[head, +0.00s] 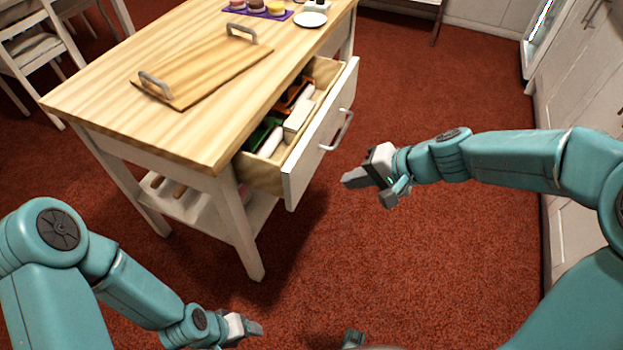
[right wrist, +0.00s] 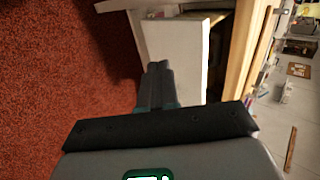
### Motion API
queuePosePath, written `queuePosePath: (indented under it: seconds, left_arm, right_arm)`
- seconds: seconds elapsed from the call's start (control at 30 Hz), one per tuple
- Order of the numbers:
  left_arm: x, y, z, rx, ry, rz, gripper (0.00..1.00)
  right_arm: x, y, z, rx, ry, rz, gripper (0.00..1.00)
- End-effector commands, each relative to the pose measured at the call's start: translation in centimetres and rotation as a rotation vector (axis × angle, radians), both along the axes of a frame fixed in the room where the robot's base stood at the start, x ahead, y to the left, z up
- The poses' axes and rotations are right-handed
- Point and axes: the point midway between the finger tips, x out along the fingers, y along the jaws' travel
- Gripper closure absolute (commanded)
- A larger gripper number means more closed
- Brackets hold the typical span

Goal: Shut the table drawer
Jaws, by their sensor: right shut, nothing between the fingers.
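The table drawer (head: 312,141) stands pulled open from the wooden-topped table (head: 200,130). Its white front has a grey metal handle (head: 342,131). Inside lie a green item, white boxes and an orange-brown item. My right gripper (head: 350,182) is shut and empty, to the right of the drawer front and apart from it in the head view. The right wrist view shows its closed fingers (right wrist: 157,85) in front of the white drawer front (right wrist: 178,55). My left gripper (head: 252,328) is low at the bottom of the head view; its fingers are too small to judge.
A wooden tray with two metal handles (head: 205,70) lies on the table. A purple mat with small cakes (head: 257,10) and a white plate (head: 310,19) are at the far end. Red carpet (head: 440,240) right of the table is clear. White cabinets (head: 585,110) line the right side.

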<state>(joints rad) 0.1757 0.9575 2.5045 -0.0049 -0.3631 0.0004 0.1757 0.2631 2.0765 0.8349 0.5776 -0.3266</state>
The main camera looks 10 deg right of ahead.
Motion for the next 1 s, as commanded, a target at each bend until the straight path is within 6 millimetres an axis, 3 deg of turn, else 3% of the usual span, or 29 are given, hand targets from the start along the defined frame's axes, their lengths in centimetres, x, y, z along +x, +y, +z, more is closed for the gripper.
queuePosePath:
  seconds: [0.5, 0.73, 1.0]
  left_arm:
    - [0.0, 0.0, -2.8, 0.000, 0.000, 0.000, 0.37]
    - [0.0, 0.0, -1.8, 0.000, 0.000, 0.000, 0.37]
    - [0.0, 0.0, -1.7, 0.000, 0.000, 0.000, 0.37]
  right_arm:
    - [3.8, 6.0, -7.3, -0.001, 0.004, 0.004, 1.00]
    - [5.5, 8.7, -6.6, -0.001, 0.002, 0.003, 1.00]
    - [6.0, 9.4, -6.6, 0.000, 0.003, 0.000, 1.00]
